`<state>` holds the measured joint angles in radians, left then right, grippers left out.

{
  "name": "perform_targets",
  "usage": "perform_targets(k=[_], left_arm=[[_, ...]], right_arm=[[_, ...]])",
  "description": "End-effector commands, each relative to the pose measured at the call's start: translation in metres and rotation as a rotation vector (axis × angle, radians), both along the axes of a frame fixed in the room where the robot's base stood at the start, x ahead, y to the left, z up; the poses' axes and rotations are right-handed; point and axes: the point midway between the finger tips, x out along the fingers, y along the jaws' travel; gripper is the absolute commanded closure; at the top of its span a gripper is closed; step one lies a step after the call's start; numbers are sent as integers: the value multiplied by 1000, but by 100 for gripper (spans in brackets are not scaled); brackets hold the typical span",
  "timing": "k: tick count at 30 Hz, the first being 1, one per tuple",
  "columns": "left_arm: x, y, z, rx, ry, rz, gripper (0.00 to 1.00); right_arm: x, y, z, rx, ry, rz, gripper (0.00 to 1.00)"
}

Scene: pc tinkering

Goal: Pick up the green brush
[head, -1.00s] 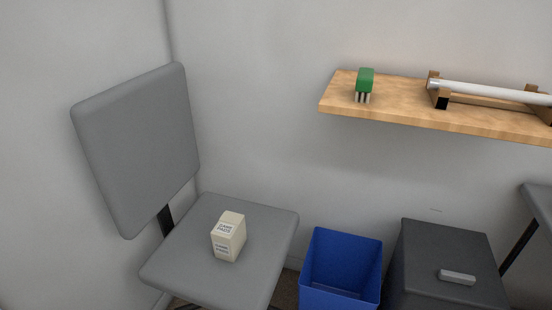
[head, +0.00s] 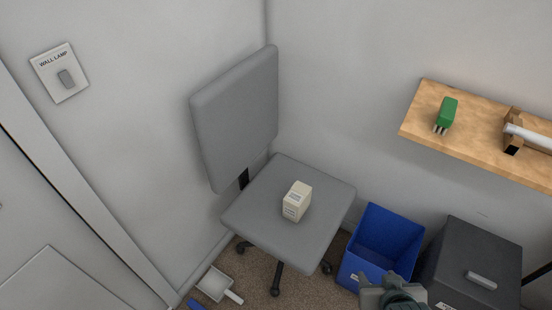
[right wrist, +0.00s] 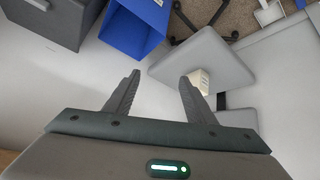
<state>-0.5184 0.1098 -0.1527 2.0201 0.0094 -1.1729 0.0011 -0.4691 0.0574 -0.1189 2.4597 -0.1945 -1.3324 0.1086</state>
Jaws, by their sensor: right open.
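The green brush (head: 447,112) stands on the left end of the wooden wall shelf (head: 424,136) at the right of the head view, its pale bristles pointing down. My right gripper (head: 378,282) shows only partly at the bottom edge of the head view, in front of the blue bin and well below the shelf. In the right wrist view its two dark fingers (right wrist: 157,88) are apart with nothing between them. The brush is not in the right wrist view. My left gripper is not in view.
A grey chair (head: 262,218) carries a cream box (head: 297,201). A blue bin (head: 372,232) and a dark cabinet (head: 470,262) stand below the shelf. A white tube (head: 530,138) rests in a wooden holder beside the brush. A dustpan (head: 214,285) lies on the floor.

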Motion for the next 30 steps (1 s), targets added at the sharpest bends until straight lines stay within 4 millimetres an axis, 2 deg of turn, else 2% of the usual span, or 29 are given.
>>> perform_targets(k=[1,11,18,24,30], left_arm=[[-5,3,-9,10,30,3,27],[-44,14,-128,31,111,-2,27],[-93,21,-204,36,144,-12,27],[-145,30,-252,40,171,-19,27],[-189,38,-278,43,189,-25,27]], right_arm=[[13,-7,26,-11,-36,-35,50],[80,-41,106,-70,-310,-217,50],[119,-58,168,-104,-529,-313,50],[141,-68,222,-131,-707,-378,50],[153,-74,264,-152,-840,-418,50]])
